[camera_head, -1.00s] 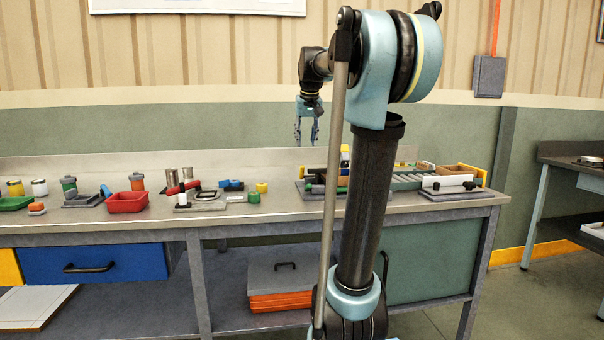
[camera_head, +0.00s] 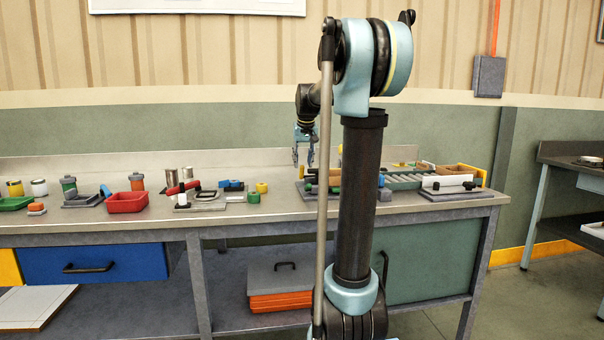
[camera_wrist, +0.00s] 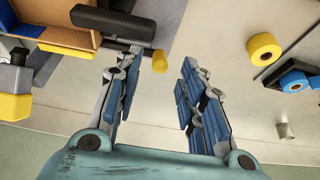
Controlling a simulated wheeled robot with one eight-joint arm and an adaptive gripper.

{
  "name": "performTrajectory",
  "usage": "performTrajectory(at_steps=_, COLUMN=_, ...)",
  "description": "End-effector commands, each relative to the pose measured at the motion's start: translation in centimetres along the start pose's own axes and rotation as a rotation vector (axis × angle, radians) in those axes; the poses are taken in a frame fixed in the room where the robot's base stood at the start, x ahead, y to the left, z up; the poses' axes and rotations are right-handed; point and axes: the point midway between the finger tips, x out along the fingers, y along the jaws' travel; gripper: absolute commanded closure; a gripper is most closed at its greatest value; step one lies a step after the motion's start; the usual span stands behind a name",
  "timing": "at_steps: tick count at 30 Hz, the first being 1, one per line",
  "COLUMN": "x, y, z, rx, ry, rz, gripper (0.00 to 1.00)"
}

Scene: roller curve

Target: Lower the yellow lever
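A yellow knob (camera_wrist: 160,62) on a short dark rod, which looks like the yellow lever, shows in the wrist view. It sticks out beside a dark block (camera_wrist: 112,22). My gripper (camera_wrist: 155,72) is open, with its blue-padded fingers on either side of the knob in the picture. The left finger appears closer to the knob; I cannot tell the depth or any contact. In the head view my gripper (camera_head: 304,152) hangs above the bench's back part, left of my arm column.
An orange-brown tray (camera_wrist: 68,38) and a yellow block (camera_wrist: 14,106) lie left in the wrist view. A yellow roll (camera_wrist: 263,48) and a blue-black part (camera_wrist: 294,80) lie right. The roller fixture (camera_head: 410,180) stands on the bench's right part. Bare bench lies between the fingers and the roll.

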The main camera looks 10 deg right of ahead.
Motion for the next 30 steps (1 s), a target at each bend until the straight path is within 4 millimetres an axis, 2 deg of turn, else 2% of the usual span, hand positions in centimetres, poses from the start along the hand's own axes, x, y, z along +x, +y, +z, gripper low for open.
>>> performTrajectory(at_steps=3, x=2.1, y=0.0, z=-0.1, rx=0.000, ry=0.000, rz=0.000, gripper=0.63)
performTrajectory(at_steps=9, x=4.5, y=0.0, z=0.0, rx=0.000, ry=0.000, rz=0.000, gripper=0.63)
performTrajectory(at_steps=15, x=5.4, y=0.0, z=0.0, rx=0.000, ry=0.000, rz=0.000, gripper=0.63)
performTrajectory(at_steps=23, x=5.4, y=0.0, z=0.0, rx=0.000, ry=0.000, rz=0.000, gripper=0.63)
performTrajectory(at_steps=27, x=5.4, y=0.0, z=0.0, rx=0.000, ry=0.000, rz=0.000, gripper=0.95)
performTrajectory(at_steps=28, x=5.4, y=0.0, z=0.0, rx=0.000, ry=0.000, rz=0.000, gripper=1.00)
performTrajectory(at_steps=30, x=5.4, y=0.0, z=0.0, rx=0.000, ry=0.000, rz=0.000, gripper=1.00)
